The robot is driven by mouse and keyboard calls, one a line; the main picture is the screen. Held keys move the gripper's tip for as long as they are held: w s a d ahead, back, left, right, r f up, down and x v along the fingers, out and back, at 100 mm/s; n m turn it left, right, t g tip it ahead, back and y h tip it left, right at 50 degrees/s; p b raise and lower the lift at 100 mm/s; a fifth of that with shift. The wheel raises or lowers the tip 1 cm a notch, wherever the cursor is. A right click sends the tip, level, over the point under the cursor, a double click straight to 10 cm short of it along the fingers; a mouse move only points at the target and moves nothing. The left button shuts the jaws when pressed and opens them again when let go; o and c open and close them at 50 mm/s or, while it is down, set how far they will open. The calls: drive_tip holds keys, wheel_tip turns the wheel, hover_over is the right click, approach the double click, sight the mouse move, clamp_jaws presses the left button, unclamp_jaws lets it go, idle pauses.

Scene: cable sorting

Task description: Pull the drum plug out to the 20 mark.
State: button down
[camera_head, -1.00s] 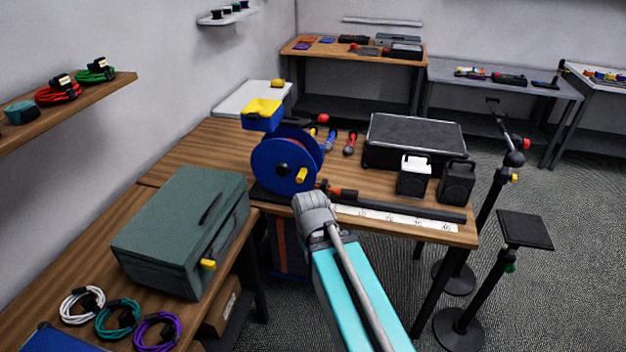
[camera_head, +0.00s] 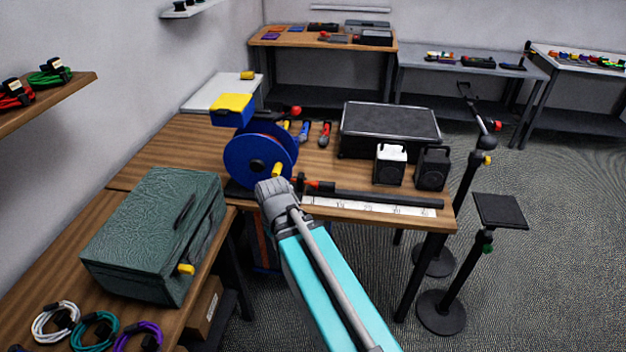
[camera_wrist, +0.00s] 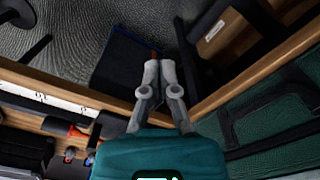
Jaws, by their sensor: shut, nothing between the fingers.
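The blue cable drum (camera_head: 245,168) stands on the wooden table behind my wrist. The orange-red drum plug (camera_head: 318,186) lies right of the drum, at the left end of a black bar. A white marked strip (camera_head: 375,208) runs along the table's front edge; its numbers are too small to read. In the wrist view the orange plug (camera_wrist: 75,132) and the strip (camera_wrist: 42,98) show at the lower left. My gripper (camera_wrist: 160,62) is shut and empty, its fingers pointing past the table edge, apart from the plug. The head view hides the fingers.
A green case (camera_head: 155,235) sits on the left table. A black case (camera_head: 388,130) and two small boxes stand behind the strip. A dark blue box (camera_wrist: 122,62) is below the table edge. Stands occupy the floor at right.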

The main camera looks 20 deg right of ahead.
drive_tip(key=w, duration=0.4)
wheel_tip(320, 180, up, 4)
drive_tip(key=n+t+y+p, duration=0.3)
drive_tip(key=n, duration=0.6)
hover_over(308, 187)
drive_tip(key=s+d, duration=0.3)
drive_tip(key=shift+d+r, duration=0.1)
drive_tip(key=shift+d, duration=0.1)
drive_tip(key=shift+a+m, duration=0.1)
drive_tip(key=shift+m, duration=0.2)
drive_tip(key=b+x, duration=0.4)
drive_tip(key=x, duration=0.1)
drive_tip(key=b+x, duration=0.5)
drive_tip(key=shift+s+d, duration=0.1)
drive_tip(key=shift+d, duration=0.1)
